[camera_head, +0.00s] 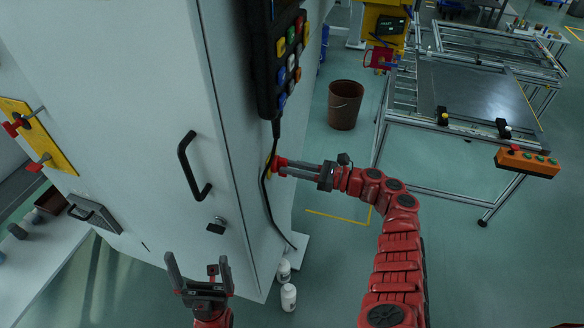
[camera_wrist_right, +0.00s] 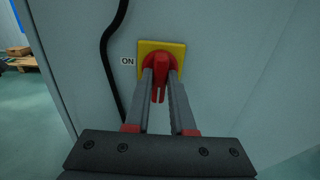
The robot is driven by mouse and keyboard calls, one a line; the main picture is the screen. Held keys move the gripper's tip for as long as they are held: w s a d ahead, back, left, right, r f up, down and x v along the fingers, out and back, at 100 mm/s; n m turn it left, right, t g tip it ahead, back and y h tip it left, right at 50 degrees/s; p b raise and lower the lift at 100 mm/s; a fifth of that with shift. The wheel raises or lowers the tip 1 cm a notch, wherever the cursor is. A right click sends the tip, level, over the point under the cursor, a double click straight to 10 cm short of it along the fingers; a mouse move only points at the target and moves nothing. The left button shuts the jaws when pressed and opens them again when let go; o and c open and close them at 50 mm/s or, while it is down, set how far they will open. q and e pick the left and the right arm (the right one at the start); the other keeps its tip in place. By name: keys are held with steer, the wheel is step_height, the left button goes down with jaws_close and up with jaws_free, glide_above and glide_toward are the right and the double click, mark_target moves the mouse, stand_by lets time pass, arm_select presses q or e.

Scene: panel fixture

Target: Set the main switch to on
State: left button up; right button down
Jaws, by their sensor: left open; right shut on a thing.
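The main switch is a red rotary knob (camera_wrist_right: 158,72) on a yellow plate (camera_wrist_right: 176,50), on the side of the white cabinet (camera_head: 150,100). An ON label (camera_wrist_right: 127,61) sits to the left of the plate in the right wrist view. The knob's handle points down, away from the label. My right gripper (camera_wrist_right: 160,80) is shut on the knob, one finger on each side of it; in the head view (camera_head: 285,169) its fingers reach the cabinet side. My left gripper (camera_head: 197,268) is open and empty in front of the cabinet, low in the head view.
A black cable (camera_head: 264,195) hangs from the button pendant (camera_head: 277,60) close to the switch. White bottles (camera_head: 288,297) stand on the floor by the cabinet. A brown bin (camera_head: 345,105) and a metal frame table (camera_head: 470,90) stand at the right. Floor between is clear.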

steer(key=shift+m+b, duration=1.8)
steer(key=shift+m, duration=7.1)
steer(key=c, duration=0.8)
jaws_free()
steer(key=shift+o, duration=0.2)
